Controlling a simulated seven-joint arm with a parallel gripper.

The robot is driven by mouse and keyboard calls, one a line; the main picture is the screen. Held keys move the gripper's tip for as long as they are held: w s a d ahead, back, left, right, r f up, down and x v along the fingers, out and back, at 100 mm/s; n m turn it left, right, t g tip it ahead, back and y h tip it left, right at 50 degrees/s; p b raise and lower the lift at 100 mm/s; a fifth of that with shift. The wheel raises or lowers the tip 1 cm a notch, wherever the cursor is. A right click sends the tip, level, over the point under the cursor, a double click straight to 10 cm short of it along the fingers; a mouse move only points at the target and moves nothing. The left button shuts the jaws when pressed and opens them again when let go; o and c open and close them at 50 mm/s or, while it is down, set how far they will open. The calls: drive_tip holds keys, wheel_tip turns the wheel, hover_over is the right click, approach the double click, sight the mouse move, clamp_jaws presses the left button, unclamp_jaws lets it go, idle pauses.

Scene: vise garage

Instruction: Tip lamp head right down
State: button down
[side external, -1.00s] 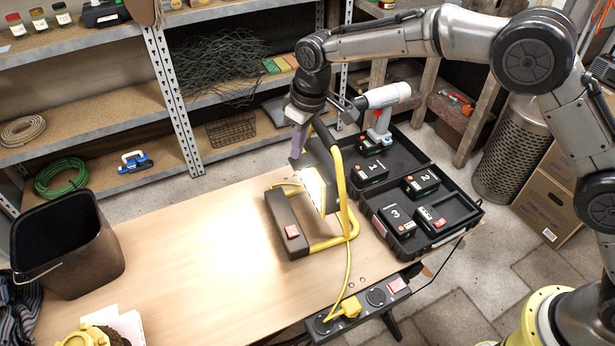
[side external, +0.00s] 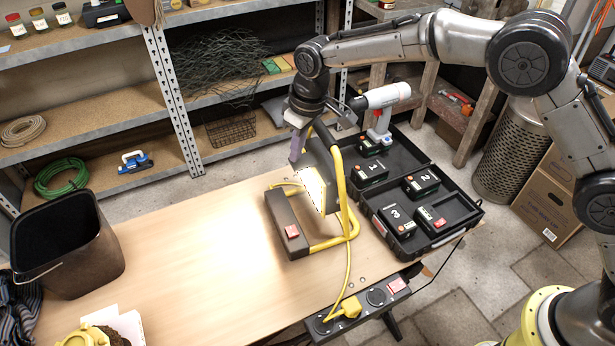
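The work lamp stands on the bench, its yellow tube frame (side external: 345,195) upright and its dark base (side external: 287,224) with a red switch at the left. The lamp head (side external: 312,188) is lit, faces left, and throws a bright patch on the bench top. My gripper (side external: 298,158) points down at the upper left edge of the head, with a purple-grey finger showing there. The arm and lamp frame hide part of the gripper, so I cannot tell its opening or whether it touches the head.
An open black case (side external: 420,190) with numbered batteries and a white drill (side external: 380,105) lies right of the lamp. A yellow cord (side external: 347,270) runs to a power strip (side external: 362,303) at the front edge. A dark bin (side external: 65,245) stands left. The middle bench is clear.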

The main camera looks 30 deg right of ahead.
sight(296, 164)
drive_tip(key=shift+a+f, duration=0.15)
drive_tip(key=shift+f, duration=0.7)
drive_tip(key=shift+s+f, duration=0.1)
drive_tip(key=shift+f, duration=1.15)
drive_tip(key=shift+a+f, duration=0.15)
drive_tip(key=shift+f, duration=0.05)
drive_tip(key=shift+f, duration=0.1)
drive_tip(key=shift+a+r, duration=0.15)
drive_tip(key=shift+r, duration=4.6)
